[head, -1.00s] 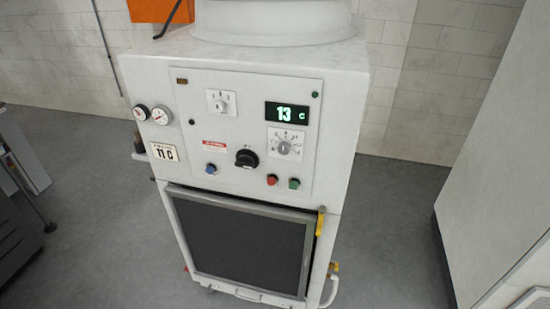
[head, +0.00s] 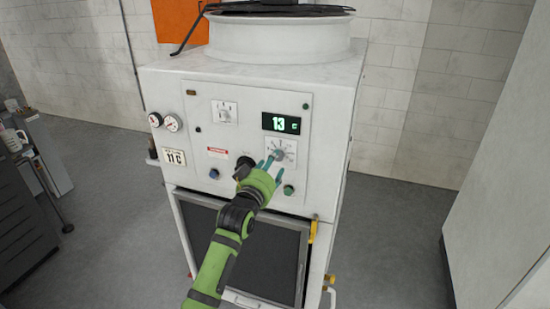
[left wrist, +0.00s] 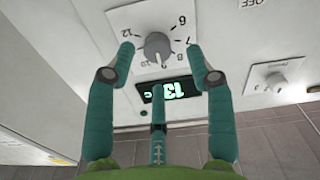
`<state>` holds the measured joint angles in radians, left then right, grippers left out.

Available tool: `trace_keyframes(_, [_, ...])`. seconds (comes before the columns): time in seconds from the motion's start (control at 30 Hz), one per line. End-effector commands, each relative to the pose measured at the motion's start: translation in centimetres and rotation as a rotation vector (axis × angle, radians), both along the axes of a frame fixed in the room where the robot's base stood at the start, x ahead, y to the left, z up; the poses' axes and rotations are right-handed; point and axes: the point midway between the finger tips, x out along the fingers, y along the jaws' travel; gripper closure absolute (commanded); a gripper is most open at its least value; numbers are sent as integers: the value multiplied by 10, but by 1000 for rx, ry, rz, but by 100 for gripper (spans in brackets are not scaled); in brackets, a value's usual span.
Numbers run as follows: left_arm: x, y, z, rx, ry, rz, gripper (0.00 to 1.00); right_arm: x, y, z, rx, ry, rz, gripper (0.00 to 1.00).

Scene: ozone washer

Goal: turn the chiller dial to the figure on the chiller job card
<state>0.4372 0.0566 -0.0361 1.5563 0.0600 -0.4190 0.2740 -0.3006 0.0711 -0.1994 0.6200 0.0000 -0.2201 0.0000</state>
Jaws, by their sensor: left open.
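The chiller (head: 335,120) is a white cabinet with a control panel. Its job card (head: 174,158) reads 11 C, and the green display (head: 281,123) reads 13 C; the display is upside down in the left wrist view (left wrist: 165,89). The chiller dial (left wrist: 157,47) is a grey knob on a white numbered plate, partly covered by my fingers in the head view. My left gripper (head: 275,162) is open in front of it. In the left wrist view the fingers (left wrist: 161,50) stand on either side of the knob, with a third finger below; contact cannot be told.
A smaller selector knob (head: 225,114) sits upper left on the panel. A black rotary switch (head: 244,162), blue button (head: 214,174) and green button (head: 288,189) are close to my gripper. Gauges (head: 172,123) are at the left. A white wall unit (head: 495,160) stands at the right.

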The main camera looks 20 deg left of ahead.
Motion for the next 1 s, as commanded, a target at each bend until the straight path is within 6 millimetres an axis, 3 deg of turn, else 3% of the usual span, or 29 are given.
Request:
trace_keyframes(0.3, [35, -2, 0, 0, 1, -1, 46, 0, -2, 8, -3, -1, 3, 60])
trace_keyframes(0.73, [41, -2, -1, 1, 1, -1, 46, 1, -7, 9, -9, -1, 4, 60])
trace_keyframes(0.77, [41, -2, -1, 1, 1, -1, 54, 1, -7, 9, -9, -1, 4, 60])
trace_keyframes(0.87, [41, -2, -1, 1, 1, -1, 94, 1, -7, 9, -9, -1, 4, 60])
trace_keyframes(0.9, [41, -2, -1, 1, 1, -1, 100, 1, -7, 9, -9, -1, 4, 60])
trace_keyframes(1.0, [41, -2, -1, 1, 1, -1, 100, 1, -7, 9, -9, -1, 4, 60])
